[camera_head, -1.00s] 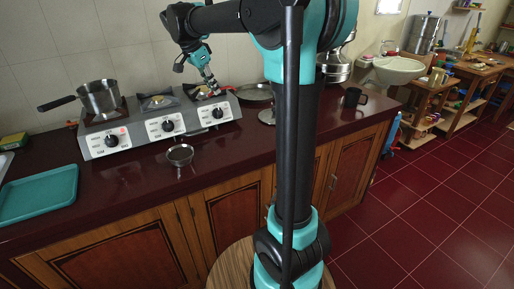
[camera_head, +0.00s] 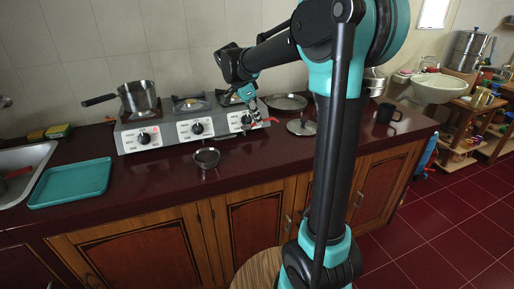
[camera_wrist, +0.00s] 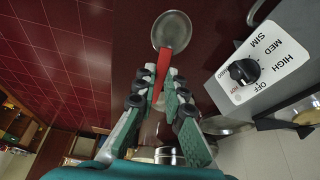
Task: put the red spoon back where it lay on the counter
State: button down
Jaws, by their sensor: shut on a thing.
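My gripper (camera_head: 256,116) is in front of the right end of the stove, low above the dark red counter (camera_head: 165,180). In the wrist view my gripper (camera_wrist: 158,90) is shut on the red spoon (camera_wrist: 163,72), with the red part between its fingertips. A bit of the red spoon (camera_head: 271,120) also shows right of the gripper in the head view. I cannot tell whether the spoon touches the counter.
The three-knob stove (camera_head: 160,136) stands close by with a steel saucepan (camera_head: 138,97). A plate (camera_head: 287,102), a round lid (camera_head: 301,127), a black mug (camera_head: 387,113) and a teal tray (camera_head: 72,183) also lie there.

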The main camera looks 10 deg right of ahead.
notch_tip(320, 180, down, 12)
jog(key=shift+f, duration=0.2)
jog(key=c, duration=1.6)
grip_release()
jog(key=shift+f, duration=0.15)
jog(key=v, duration=1.7)
jog(key=s+d+f+n+t+y, duration=0.1)
jog(key=s+d+f+n, duration=0.4)
jog(key=s+f, duration=0.6)
jog(key=s+d+f+n+t+y, duration=0.1)
jog(key=s+d+f+n+y, duration=0.2)
jog(key=s+d+f+n, duration=0.3)
jog(key=s+f+n, duration=0.3)
jog(key=s+f, duration=0.1)
jog(key=s, duration=0.2)
jog(key=shift+d+f+t, duration=0.35)
jog(key=shift+t, duration=0.05)
